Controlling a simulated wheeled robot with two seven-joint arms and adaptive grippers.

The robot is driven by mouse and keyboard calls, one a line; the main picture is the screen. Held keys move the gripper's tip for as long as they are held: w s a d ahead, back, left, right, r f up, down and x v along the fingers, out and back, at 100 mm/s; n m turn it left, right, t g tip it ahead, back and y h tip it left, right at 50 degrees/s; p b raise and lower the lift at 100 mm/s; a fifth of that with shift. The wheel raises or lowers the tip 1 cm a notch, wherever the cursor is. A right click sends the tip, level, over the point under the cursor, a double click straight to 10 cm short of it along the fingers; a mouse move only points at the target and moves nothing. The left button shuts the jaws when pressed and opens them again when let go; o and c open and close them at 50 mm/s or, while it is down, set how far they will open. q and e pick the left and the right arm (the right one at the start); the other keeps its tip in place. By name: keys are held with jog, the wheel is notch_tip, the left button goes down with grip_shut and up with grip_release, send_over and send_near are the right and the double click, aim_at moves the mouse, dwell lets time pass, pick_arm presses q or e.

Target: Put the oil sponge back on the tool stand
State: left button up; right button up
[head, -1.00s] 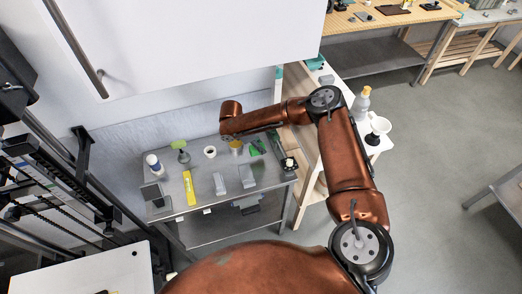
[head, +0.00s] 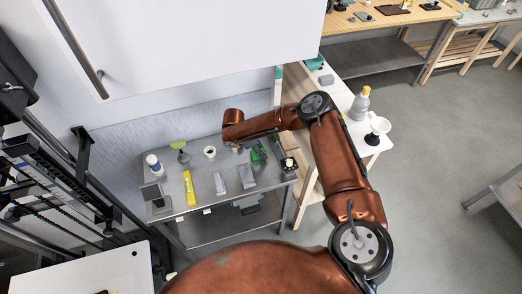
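The tool stand (head: 215,225) is a grey metal table with a lower shelf, left of centre in the head view. On its top stand several small things. I cannot tell for sure which one is the oil sponge. A green thing (head: 258,155) is near the right end of the top, partly covered. My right arm reaches over the back right of the stand, its copper wrist bent down there. Dark parts that look like my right gripper (head: 274,146) show beside the green thing; its fingers are too small and covered to read. My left gripper is out of view.
On the stand are a yellow bar (head: 190,188), two grey blocks (head: 220,183), a white bottle (head: 153,163) and a green-topped spray bottle (head: 181,150). A white-topped shelf (head: 352,108) with bottles stands to the right. A white cabinet hangs above.

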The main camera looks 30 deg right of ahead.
jog(key=shift+o, duration=0.5)
jog(key=shift+r, duration=0.2)
jog(key=v, duration=1.2)
jog(key=shift+s+f, duration=0.1)
